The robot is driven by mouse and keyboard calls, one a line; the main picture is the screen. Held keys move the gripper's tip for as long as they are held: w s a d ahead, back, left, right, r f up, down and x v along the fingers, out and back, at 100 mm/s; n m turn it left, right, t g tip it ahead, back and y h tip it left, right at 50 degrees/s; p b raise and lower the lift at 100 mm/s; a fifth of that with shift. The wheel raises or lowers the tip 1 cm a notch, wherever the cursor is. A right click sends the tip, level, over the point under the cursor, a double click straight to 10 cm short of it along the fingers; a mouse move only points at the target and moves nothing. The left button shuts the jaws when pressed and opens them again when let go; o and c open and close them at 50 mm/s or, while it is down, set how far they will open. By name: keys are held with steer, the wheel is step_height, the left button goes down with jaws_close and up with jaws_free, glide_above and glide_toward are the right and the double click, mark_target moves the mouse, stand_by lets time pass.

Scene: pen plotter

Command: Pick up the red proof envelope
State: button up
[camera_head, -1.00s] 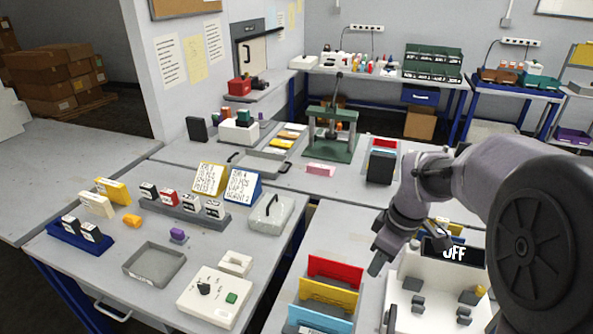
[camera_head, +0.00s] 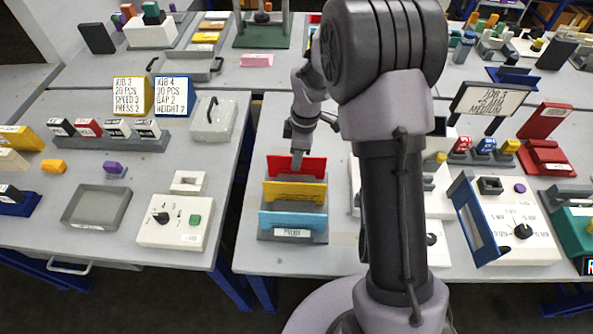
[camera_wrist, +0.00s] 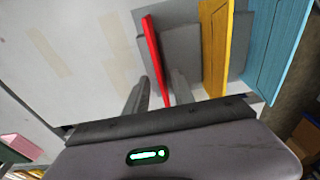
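The red proof envelope (camera_head: 280,166) stands upright at the back of a grey rack (camera_head: 262,235) labelled "PROOF". A yellow envelope (camera_head: 295,191) and a light blue one (camera_head: 293,220) stand in front of it. My gripper (camera_head: 297,160) points down at the red envelope's top edge. In the wrist view, the red envelope (camera_wrist: 152,45) runs between the two fingers of my gripper (camera_wrist: 160,77). The fingers are open, with a narrow gap visible on each side of it. The yellow envelope (camera_wrist: 215,45) is close beside the right finger.
A white control box (camera_head: 175,222) and a grey tray (camera_head: 96,207) are on the left table. My arm hides part of the white unit right of the rack.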

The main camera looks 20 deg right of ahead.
steer(key=f, duration=0.2)
steer(key=f+b, duration=0.1)
steer(key=shift+a+f, duration=0.25)
steer(key=shift+r, duration=0.15)
jaws_close()
